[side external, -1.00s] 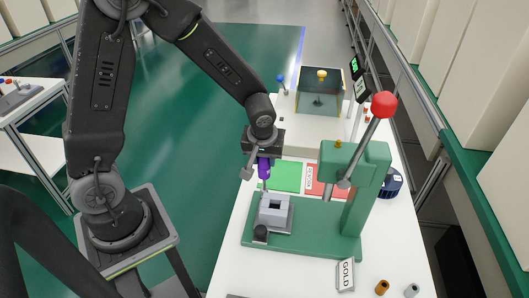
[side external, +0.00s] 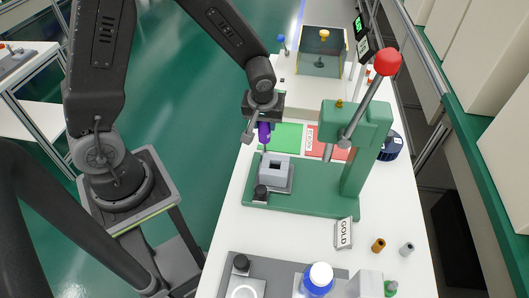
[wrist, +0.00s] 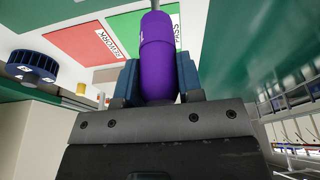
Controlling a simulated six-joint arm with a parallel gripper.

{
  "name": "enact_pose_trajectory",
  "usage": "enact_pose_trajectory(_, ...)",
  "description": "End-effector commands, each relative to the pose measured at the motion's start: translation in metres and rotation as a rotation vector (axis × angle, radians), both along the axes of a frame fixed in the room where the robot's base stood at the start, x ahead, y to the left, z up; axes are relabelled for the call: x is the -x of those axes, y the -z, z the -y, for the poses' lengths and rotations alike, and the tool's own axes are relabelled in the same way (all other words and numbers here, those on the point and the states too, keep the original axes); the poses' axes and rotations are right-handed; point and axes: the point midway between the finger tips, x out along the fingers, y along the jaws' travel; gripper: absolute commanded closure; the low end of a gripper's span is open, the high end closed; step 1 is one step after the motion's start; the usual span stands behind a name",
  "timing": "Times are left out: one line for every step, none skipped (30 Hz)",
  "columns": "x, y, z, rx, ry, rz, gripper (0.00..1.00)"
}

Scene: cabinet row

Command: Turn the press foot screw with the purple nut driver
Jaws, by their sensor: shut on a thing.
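My gripper (side external: 264,121) is shut on the purple nut driver (side external: 265,132), which hangs roughly upright with its thin shaft down. In the wrist view the purple handle (wrist: 157,60) sits between both fingers (wrist: 157,82). The driver is by the back left of the grey block with a square hole (side external: 289,176) on the green press (side external: 335,200). Whether its tip touches anything is too small to tell. The press has a red-ball lever (side external: 387,63). I cannot clearly make out the press foot screw.
A black knob (side external: 261,193) stands at the base's front left. Green (side external: 289,137) and red (side external: 318,142) mats lie behind the press. A GOLD sign (side external: 343,233), small brass (side external: 378,245) and grey (side external: 406,249) cylinders, and a grey fixture plate (side external: 270,263) are nearer.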

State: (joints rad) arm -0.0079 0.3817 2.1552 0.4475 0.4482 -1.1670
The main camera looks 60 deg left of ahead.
Motion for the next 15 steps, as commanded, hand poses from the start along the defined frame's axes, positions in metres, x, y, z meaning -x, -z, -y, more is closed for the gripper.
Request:
enact_pose_trajectory(-0.0002,-0.0003,0.0001,0.000,0.000,0.001,0.89)
enact_pose_trajectory(-0.0002,-0.0003,0.0001,0.000,0.000,0.001,0.89)
enact_pose_trajectory(-0.0001,-0.0004,0.0000,0.000,0.002,0.001,0.89)
enact_pose_trajectory(-0.0001,-0.0004,0.0000,0.001,0.009,0.001,0.89)
enact_pose_trajectory(-0.0001,-0.0004,0.0000,0.001,0.019,0.001,0.89)
enact_pose_trajectory(-0.0001,-0.0004,0.0000,0.001,0.043,0.001,0.89)
enact_pose_trajectory(-0.0002,-0.0005,-0.0001,0.001,0.067,0.001,0.89)
enact_pose_trajectory(-0.0002,-0.0006,0.0000,0.001,0.098,0.001,0.89)
enact_pose_trajectory(-0.0004,-0.0006,0.0002,0.001,0.138,0.002,0.89)
enact_pose_trajectory(-0.0003,-0.0006,0.0004,0.001,0.169,0.001,0.89)
enact_pose_trajectory(-0.0002,-0.0006,0.0004,0.001,0.198,0.001,0.89)
enact_pose_trajectory(-0.0004,-0.0006,0.0005,0.001,0.237,0.001,0.89)
enact_pose_trajectory(-0.0005,-0.0006,0.0005,0.001,0.263,0.001,0.89)
enact_pose_trajectory(-0.0006,-0.0006,0.0005,0.001,0.289,0.001,0.89)
enact_pose_trajectory(-0.0009,-0.0008,0.0006,0.001,0.324,0.002,0.89)
